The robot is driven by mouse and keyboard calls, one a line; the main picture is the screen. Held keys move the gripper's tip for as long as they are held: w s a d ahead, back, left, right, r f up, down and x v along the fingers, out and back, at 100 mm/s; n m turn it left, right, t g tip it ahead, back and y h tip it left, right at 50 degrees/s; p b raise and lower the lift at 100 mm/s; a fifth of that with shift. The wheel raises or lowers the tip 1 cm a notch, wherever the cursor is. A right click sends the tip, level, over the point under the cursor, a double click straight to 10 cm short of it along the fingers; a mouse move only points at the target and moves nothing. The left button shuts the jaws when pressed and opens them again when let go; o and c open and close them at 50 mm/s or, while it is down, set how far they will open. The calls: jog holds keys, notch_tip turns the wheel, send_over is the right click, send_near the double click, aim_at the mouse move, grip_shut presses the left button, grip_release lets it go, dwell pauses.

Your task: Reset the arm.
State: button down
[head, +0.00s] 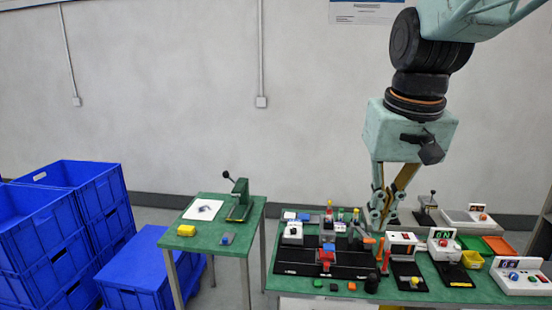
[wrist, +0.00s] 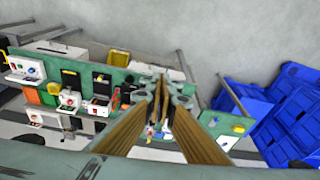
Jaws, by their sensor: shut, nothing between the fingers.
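My gripper (head: 381,224) hangs from my arm at the right of the head view, fingers pointing down over the green workbench (head: 460,289). The fingers are together and hold nothing. In the wrist view my gripper (wrist: 161,88) shows its two brown finger links running to tips that meet near the middle. The tips appear above the bench's devices. From the head view I cannot tell how high they are over the bench.
Several small devices and blocks crowd the bench, including a black fixture base (head: 300,262) and a white box with a display (head: 521,278). A smaller green table (head: 198,239) with a lever press (head: 239,200) stands left. Blue crates (head: 40,240) are stacked at far left.

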jog(key=s+f+b, duration=0.2)
jog(key=s, duration=1)
jog(key=s+f+t+b, duration=0.1)
jog(key=s+f+b, duration=0.1)
jog(key=s, duration=1)
jog(key=shift+s+f+n, duration=0.3)
jog(key=shift+f, duration=0.55)
